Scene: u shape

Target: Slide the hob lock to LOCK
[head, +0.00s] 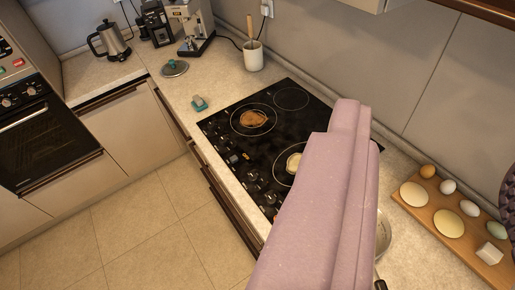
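The black hob (268,128) is set in the worktop at the middle of the view, with several dark knobs (252,177) along its left edge. A lilac part of my arm covers the right and lower part of the hob. My gripper's fingertips do not show.
A brown food patch (254,118) and a pale one (294,162) lie on the hob. A pan (384,235) is partly hidden behind my arm. A wooden board (452,232) with eggs and discs is at right. Open tiled floor (130,225) lies at left.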

